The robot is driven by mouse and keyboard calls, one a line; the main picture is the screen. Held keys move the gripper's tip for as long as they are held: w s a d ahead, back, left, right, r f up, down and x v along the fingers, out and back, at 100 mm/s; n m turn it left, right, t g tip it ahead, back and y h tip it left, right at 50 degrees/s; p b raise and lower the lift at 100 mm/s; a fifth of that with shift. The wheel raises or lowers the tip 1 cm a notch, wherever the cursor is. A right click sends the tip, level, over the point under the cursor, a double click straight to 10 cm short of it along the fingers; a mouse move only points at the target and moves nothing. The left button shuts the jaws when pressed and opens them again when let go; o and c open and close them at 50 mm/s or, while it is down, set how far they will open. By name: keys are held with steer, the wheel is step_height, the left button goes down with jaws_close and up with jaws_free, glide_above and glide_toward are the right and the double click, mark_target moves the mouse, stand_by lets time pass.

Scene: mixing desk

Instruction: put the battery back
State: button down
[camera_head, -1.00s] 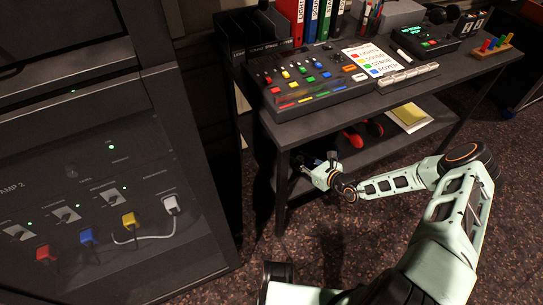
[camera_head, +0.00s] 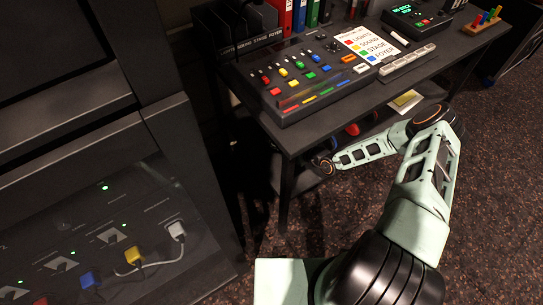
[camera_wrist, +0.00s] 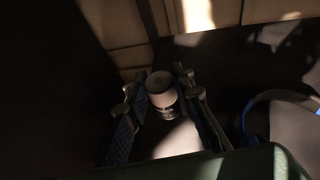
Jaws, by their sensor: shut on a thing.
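The desk hides my gripper and the battery there.
A mixing console (camera_head: 300,75) sits on the desk top. A red thing (camera_head: 353,129) and a yellow notepad (camera_head: 405,99) lie on the lower shelf. A curved blue thing (camera_wrist: 247,118) is right of my gripper. An equipment rack (camera_head: 110,200) stands at left.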

step_height(320, 180, down, 10)
steer(key=b, duration=0.3)
steer(key=shift+r, duration=0.15)
steer(key=shift+f+b, duration=0.25)
steer(key=shift+b, duration=0.1)
steer(key=c, duration=1.7)
jaws_free()
steer(key=shift+r, duration=0.1)
steer(key=shift+r, duration=0.1)
steer(key=p+v, duration=0.3)
steer(key=v, duration=0.9)
steer(key=shift+r, duration=0.1)
